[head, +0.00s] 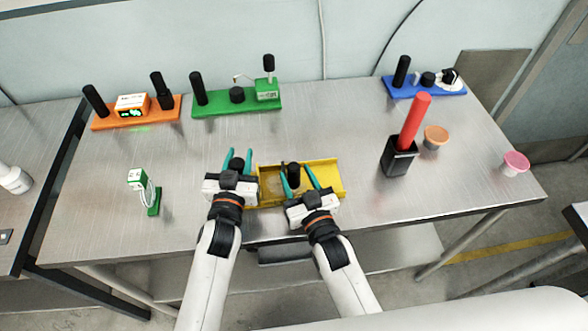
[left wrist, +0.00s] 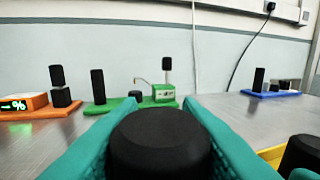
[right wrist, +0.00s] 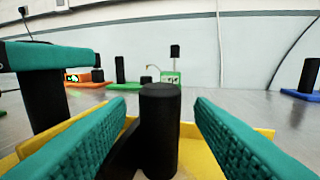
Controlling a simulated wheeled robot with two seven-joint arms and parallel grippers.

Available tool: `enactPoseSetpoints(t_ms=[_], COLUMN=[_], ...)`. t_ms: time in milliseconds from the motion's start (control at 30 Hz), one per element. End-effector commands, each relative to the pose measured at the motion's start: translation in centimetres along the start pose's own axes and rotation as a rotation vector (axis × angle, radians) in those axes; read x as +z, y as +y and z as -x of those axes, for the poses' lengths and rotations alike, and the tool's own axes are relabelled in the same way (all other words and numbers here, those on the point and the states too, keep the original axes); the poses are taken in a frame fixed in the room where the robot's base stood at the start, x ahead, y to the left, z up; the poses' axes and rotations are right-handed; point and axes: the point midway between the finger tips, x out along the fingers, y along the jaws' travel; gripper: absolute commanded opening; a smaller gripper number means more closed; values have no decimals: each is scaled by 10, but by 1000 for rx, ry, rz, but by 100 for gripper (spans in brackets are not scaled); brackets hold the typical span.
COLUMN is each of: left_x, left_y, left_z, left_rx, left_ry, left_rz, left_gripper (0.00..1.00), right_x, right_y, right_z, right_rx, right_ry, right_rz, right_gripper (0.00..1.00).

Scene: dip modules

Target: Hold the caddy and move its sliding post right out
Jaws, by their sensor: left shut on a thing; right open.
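The yellow caddy (head: 331,181) lies at the table's front edge, a shallow tray with raised walls. A black post (head: 237,163) stands at its left end, and my left gripper (head: 238,158) is shut on it; its round top fills the left wrist view (left wrist: 160,143). A second black post (head: 293,172) stands upright inside the tray. My right gripper (head: 298,177) is open with its teal fingers on either side of this post, which shows between them in the right wrist view (right wrist: 160,125); gaps show on both sides. The posts' lower ends are partly hidden.
Behind stand an orange module (head: 134,114), a green module (head: 237,98) and a blue module (head: 425,88). A black holder with a red stick (head: 413,122), an orange cup (head: 436,138) and a pink cup (head: 515,163) stand right. A small green-based device (head: 153,200) stands left. The table's middle is clear.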

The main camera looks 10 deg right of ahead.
Motion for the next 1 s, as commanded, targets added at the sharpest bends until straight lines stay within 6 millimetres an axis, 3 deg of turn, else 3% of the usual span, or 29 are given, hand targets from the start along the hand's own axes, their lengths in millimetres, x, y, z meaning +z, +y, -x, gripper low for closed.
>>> enactPoseSetpoints(t_ms=[200,533,833,1000], left_x=[0,0,0,0], left_y=[0,0,0,0], left_z=[0,0,0,0], left_rx=[0,0,0,0], left_ry=[1,1,1,1], left_rz=[0,1,1,1], left_gripper=[0,0,0,0], right_x=[0,0,0,0], right_y=[0,0,0,-2], right_z=[-22,-26,-26,-25], right_rx=[0,0,0,0], right_ry=[-1,0,0,0], right_rz=[0,-1,-1,0], right_gripper=[48,48,1,0])
